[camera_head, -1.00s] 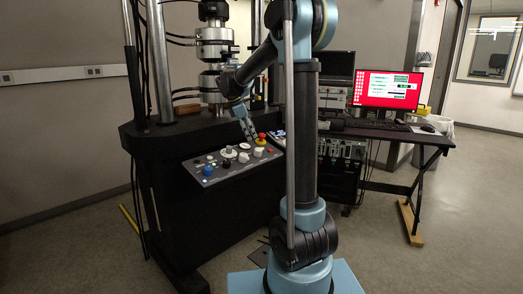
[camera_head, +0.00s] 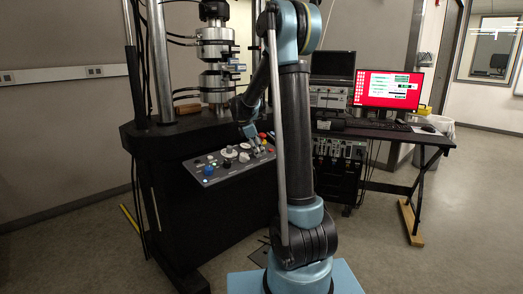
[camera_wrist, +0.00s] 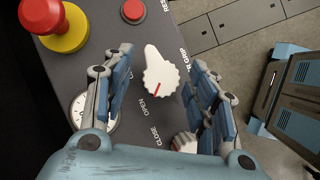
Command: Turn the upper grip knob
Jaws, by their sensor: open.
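A white pointer knob (camera_wrist: 160,80) with a red line stands on the grey control panel (camera_head: 215,178). In the wrist view it lies between the two spread blue-padded fingers of my gripper (camera_wrist: 162,62), with gaps on both sides. The label beside it reads partly "R GRIP", with "OPEN" and "CLOSE" printed nearby; its first letters are hidden, so I cannot tell upper from lower. A second white knob (camera_wrist: 185,143) is partly covered by the right finger. In the head view, my gripper (camera_head: 251,132) is at the panel's right part.
A red emergency button with a yellow collar (camera_wrist: 60,28) and a small red button (camera_wrist: 133,11) stand near the knob. A round white dial (camera_wrist: 78,110) is partly behind the left finger. A blue knob (camera_head: 208,170) is farther left. A desk with a monitor (camera_head: 388,90) stands to the right.

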